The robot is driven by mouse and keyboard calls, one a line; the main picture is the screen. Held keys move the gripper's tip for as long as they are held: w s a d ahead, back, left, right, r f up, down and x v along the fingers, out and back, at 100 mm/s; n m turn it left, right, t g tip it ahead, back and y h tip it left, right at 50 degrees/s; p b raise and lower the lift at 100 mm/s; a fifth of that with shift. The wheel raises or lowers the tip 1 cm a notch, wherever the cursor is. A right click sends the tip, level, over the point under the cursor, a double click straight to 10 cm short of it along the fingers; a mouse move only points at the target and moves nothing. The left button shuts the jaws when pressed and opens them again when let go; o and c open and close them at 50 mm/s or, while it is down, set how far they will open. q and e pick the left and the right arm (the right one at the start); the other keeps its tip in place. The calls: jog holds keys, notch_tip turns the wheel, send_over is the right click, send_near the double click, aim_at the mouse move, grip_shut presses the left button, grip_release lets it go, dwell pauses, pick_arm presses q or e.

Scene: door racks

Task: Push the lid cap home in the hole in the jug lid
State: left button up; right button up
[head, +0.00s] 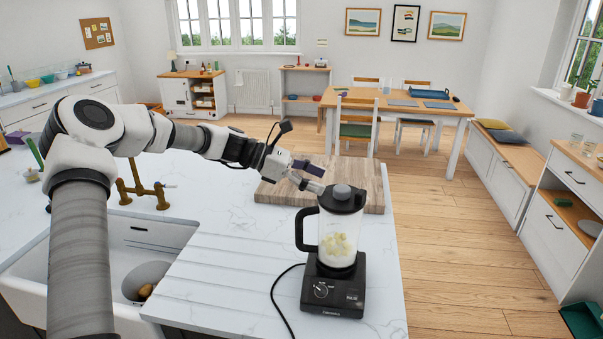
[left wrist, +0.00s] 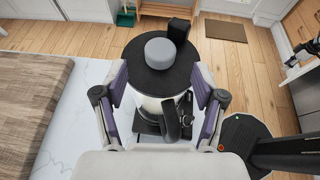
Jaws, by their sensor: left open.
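The blender jug (head: 338,240) is clear with a black handle on its left and pale chunks inside. It stands upright on the black base (head: 333,288). The black lid (head: 343,204) is on top; it is a round disc in the left wrist view (left wrist: 150,78). The grey lid cap (head: 342,191) sits at the middle of the lid and stands above it; it also shows in the left wrist view (left wrist: 161,52). The hole is hidden under the cap. My left gripper (head: 318,178) is open beside the lid, its purple-backed fingers apart (left wrist: 160,80), holding nothing.
A wooden board (head: 285,190) lies on the white counter (head: 225,265) behind and left of the jug. The sink and brass tap (head: 142,185) are at the left. A black cord runs from the base. Open floor lies right of the counter.

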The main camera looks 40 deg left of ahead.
pick_arm(q)
jog(key=v, duration=0.5)
jog(key=shift+s+a, duration=0.2)
dwell(0.3)
